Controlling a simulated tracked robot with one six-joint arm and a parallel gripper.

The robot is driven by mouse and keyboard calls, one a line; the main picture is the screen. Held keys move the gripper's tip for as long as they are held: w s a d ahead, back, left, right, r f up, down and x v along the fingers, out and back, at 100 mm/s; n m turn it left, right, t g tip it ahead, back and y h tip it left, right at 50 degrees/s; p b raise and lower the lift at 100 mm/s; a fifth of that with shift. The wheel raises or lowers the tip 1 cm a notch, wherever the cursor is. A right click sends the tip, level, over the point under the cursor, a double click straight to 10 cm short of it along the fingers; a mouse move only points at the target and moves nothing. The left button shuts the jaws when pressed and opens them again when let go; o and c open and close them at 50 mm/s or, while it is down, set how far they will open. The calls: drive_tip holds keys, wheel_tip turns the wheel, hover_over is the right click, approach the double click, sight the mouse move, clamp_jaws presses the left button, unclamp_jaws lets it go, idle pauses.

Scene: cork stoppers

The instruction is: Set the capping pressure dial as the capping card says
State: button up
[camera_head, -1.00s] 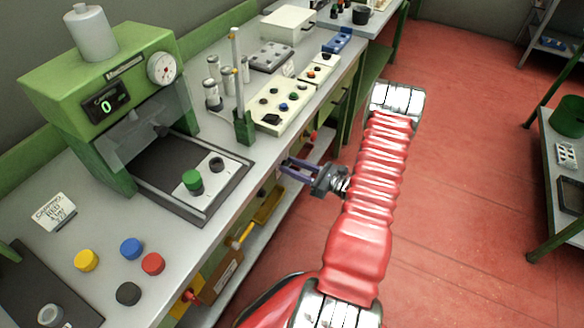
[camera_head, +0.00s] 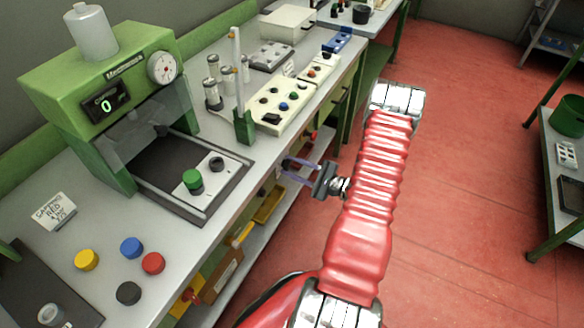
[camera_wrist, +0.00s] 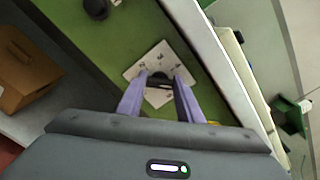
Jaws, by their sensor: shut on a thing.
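The capping card (camera_head: 55,211) stands on the bench at the left; its top reads "CAPPING RED", and the lines below are too small to read surely. In the wrist view, a white plate with small dark marks (camera_wrist: 146,67) sits on the green bench front, with a dark knob (camera_wrist: 158,83) at its middle. My gripper (camera_wrist: 159,78) has its two purple fingers shut on this knob. In the head view, my gripper (camera_head: 290,169) reaches the bench's front side, and the knob is hidden there. The knob's setting cannot be read.
A green capping machine (camera_head: 100,75) with a round gauge (camera_head: 161,67) and a display showing 0 stands on the bench. Yellow, blue, red and black caps (camera_head: 128,293) lie in front. A brown box (camera_wrist: 22,72) sits below the bench top.

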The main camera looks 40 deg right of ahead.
drive_tip(key=n, duration=0.9)
drive_tip(key=shift+s+a+f, duration=0.15)
drive_tip(key=shift+a+f, duration=0.15)
drive_tip(key=shift+f, duration=0.1)
drive_tip(key=o, duration=0.7)
drive_tip(key=shift+c, duration=0.2)
drive_tip(key=o, duration=0.4)
drive_tip(key=shift+d+r+n, duration=0.1)
drive_tip(key=shift+d+n, duration=0.05)
drive_tip(key=shift+n, duration=0.15)
drive_tip(key=v, duration=1.3)
drive_tip(key=shift+s, duration=0.35)
